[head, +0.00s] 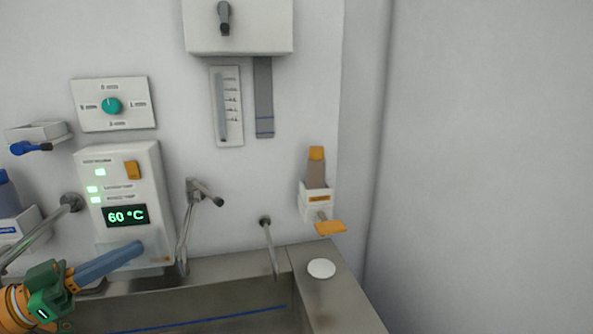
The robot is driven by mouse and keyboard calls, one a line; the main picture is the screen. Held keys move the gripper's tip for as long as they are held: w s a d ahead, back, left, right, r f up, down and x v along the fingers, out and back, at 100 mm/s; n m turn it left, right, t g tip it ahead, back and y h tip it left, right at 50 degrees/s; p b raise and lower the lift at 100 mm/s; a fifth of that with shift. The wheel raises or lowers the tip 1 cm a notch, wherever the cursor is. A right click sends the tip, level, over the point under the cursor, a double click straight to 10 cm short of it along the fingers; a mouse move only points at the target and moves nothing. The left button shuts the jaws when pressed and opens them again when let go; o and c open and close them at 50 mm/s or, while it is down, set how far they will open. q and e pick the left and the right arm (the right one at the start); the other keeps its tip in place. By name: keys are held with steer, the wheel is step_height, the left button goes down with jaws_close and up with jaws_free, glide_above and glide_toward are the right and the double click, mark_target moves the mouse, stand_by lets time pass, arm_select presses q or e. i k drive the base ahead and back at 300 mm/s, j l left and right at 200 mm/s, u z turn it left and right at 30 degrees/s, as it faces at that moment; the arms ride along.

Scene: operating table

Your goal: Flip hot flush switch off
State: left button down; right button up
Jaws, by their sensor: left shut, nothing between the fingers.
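A white control box (150,218) is on the wall at the left, with a display (126,215) reading 60 °C and several lit green lights. An orange rocker switch (132,170) sits at its upper right. The small labels are too blurred to read, and I cannot tell which way the rocker is tipped. My left gripper (138,249) comes in from the lower left, shut and empty. Its blue-grey fingers lie in front of the box's lower part, below the display and well below the rocker. I cannot tell whether they touch the box. My right gripper is out of view.
A metal sink (340,300) with a white round disc (321,268) lies below. A tap (190,225) stands just right of the box. A plate with a teal knob (112,105) is above it. An orange-lever dispenser (316,200) hangs at the right.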

mark_target(132, 169)
steer(key=k, duration=1.15)
